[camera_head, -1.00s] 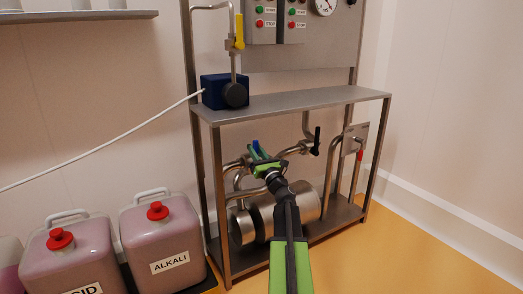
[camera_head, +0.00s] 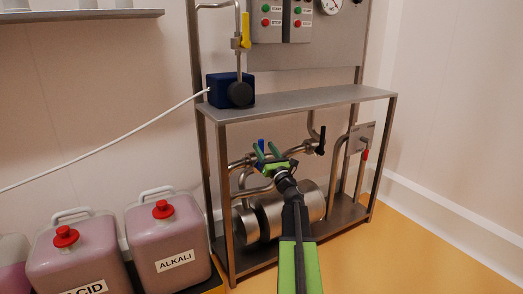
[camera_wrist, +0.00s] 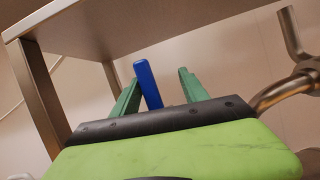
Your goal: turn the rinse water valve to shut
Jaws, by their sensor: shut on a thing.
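A blue valve handle (camera_head: 261,143) stands up from the pipework under the steel shelf, and no label for it is readable. In the wrist view the blue handle (camera_wrist: 147,84) rises upright between my two green fingers, closer to the left one. My gripper (camera_head: 266,149) is around this handle and shut on it, with the fingers pointing up and away. The valve body below the handle is hidden behind my gripper.
A steel shelf (camera_head: 300,101) hangs close above my gripper, with a frame leg (camera_wrist: 38,90) to the left. A black-handled valve (camera_head: 321,140) and a red handle (camera_head: 365,154) are to the right. A steel pump (camera_head: 275,214) lies below; jugs (camera_head: 168,240) stand left.

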